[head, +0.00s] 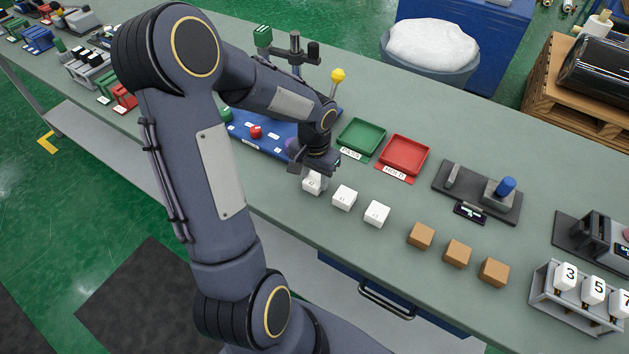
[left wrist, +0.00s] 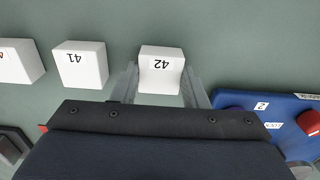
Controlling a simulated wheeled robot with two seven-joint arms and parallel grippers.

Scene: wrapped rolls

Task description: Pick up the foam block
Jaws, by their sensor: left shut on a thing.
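A white block marked 42 (left wrist: 161,66) is between the two fingers of my left gripper (left wrist: 162,88) in the left wrist view. The gripper is shut on it, with a finger on each side. In the head view, the white block (head: 312,184) shows below my left gripper (head: 314,174), at the left end of a row of white blocks. I cannot tell whether it touches the table. A second white block (head: 344,197), marked 41 in the left wrist view (left wrist: 80,65), and a third (head: 377,213) stand to its right in the head view. My right gripper is not in view.
Brown blocks (head: 421,236) continue the row to the right. Behind are a green tray (head: 361,136), a red tray (head: 403,155) and a blue board (head: 262,142). A grey device with a blue knob (head: 506,186) stands farther right. The table's front edge is near the row.

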